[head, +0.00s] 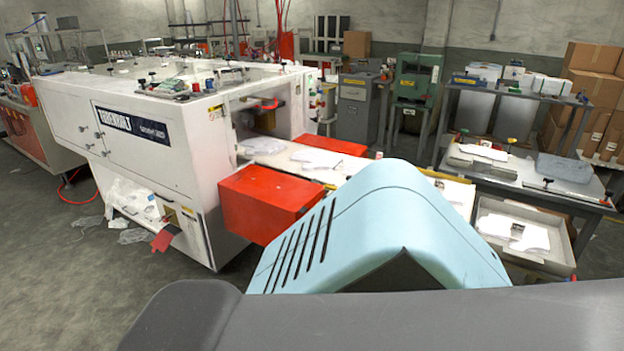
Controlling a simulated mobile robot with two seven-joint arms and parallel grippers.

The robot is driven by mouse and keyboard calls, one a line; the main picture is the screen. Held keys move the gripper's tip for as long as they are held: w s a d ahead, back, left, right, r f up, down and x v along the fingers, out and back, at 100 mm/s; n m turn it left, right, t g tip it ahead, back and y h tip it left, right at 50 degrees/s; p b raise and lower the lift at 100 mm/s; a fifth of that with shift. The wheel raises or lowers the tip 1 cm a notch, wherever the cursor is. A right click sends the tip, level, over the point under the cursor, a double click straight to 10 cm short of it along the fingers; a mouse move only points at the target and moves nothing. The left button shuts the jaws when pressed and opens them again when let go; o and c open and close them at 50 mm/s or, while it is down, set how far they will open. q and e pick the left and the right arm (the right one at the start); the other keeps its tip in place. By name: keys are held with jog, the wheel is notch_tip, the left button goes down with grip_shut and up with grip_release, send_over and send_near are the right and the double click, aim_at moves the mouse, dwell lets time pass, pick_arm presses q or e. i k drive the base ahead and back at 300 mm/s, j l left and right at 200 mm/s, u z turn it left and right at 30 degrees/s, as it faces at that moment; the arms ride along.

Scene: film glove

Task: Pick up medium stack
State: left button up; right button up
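Several white, flat piles that look like film gloves are in the head view. One pile (264,146) lies on the machine's outfeed near its opening. Another pile (318,160) lies farther right on the same surface. A pile in an open tray (515,233) sits at the right, with a small metal-looking piece on it. Another white pile (483,152) lies on the right workbench. I cannot tell which is the medium stack. Neither of my grippers is in view. A pale blue shell and a dark grey form in the foreground hide part of the outfeed.
A large white machine (150,150) stands at left centre, with red boxes (268,200) beside its outfeed. Open floor (70,270) lies at the lower left.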

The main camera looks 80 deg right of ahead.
aim_at(524, 237)
jog(key=z, duration=3.95)
jog(key=i+j, duration=0.2)
jog(key=i, duration=0.3)
jog(key=i+j+z, duration=0.1)
jog(key=i, duration=0.45)
jog(key=z, duration=1.4)
